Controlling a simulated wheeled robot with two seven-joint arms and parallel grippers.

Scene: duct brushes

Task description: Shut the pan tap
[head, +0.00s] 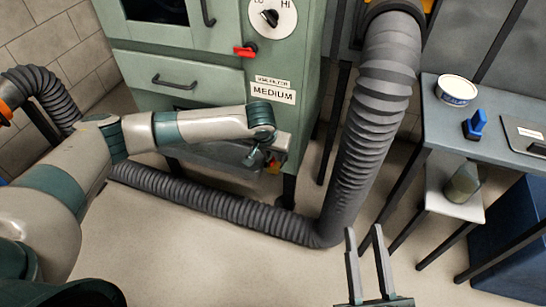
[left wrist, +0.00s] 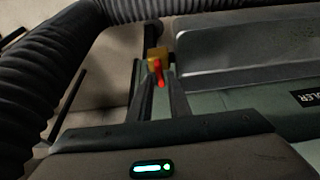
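The pan tap shows in the left wrist view as a brass body (left wrist: 157,53) with a red lever (left wrist: 158,76). In the left wrist view the fingers of my left gripper (left wrist: 160,82) are apart. The red lever shows in the gap between their tips; I cannot tell whether they touch it. My right gripper (head: 368,245) is open and empty above the floor at the bottom of the head view.
The green cabinet (head: 205,85) carries another red lever (head: 245,50), a dial (head: 270,17) and a MEDIUM label (head: 272,92). A grey ribbed duct (head: 225,205) runs along the floor and rises at right. A bench (head: 440,115) with a tub (head: 457,89) and blue object (head: 475,124) stands right.

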